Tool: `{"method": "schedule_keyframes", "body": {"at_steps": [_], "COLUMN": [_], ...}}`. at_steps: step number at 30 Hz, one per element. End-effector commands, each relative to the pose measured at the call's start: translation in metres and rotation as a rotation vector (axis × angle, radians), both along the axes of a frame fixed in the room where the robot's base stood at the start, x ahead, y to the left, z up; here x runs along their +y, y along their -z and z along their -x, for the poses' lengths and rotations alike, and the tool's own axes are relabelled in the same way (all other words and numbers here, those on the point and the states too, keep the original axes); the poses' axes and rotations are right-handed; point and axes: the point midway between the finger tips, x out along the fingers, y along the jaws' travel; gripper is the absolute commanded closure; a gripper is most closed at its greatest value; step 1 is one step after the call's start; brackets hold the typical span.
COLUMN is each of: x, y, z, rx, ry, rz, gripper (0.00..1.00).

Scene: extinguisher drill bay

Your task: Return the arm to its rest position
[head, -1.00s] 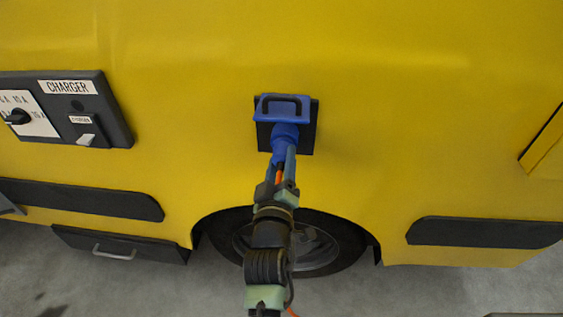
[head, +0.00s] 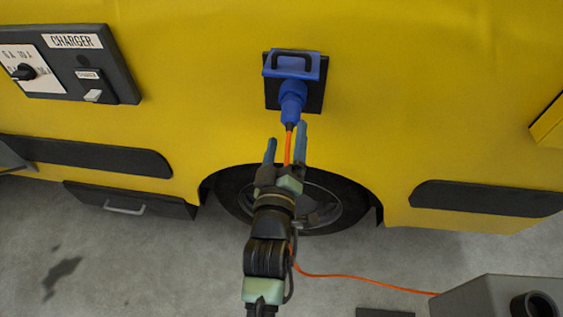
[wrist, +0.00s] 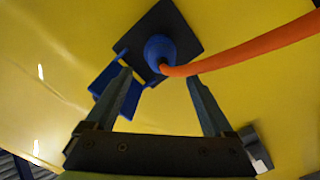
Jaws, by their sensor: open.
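My gripper (head: 285,143) is open and empty, just below a blue plug (head: 291,100) on the side of a yellow vehicle (head: 400,90). The plug sits at the blue inlet with a raised lid (head: 292,64) on a black square plate (head: 315,97). An orange cable (head: 360,278) hangs from the plug and passes between my fingers. In the wrist view, the two fingers (wrist: 160,92) are spread wide, with the plug (wrist: 160,52) beyond their tips. The cable (wrist: 250,50) crosses above the right finger there. How deep the plug sits is hidden.
A charger panel (head: 122,77) with a knob and a switch is at the upper left. A wheel (head: 345,205) is behind my arm. A grey box (head: 470,297) stands at the lower right, where the cable leads. Concrete floor lies at the lower left.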

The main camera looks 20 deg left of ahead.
Motion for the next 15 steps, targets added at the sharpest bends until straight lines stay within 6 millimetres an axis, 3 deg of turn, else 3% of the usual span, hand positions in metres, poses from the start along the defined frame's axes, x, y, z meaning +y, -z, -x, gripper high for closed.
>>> {"method": "schedule_keyframes", "body": {"at_steps": [6,15], "x": [-0.011,-0.019], "y": [0.001,0.000], "z": [0.039,0.065], "rx": [0.001,-0.002], "ry": [-0.001,0.000], "rz": [0.001,0.001], "gripper": [0.13,0.13]}}
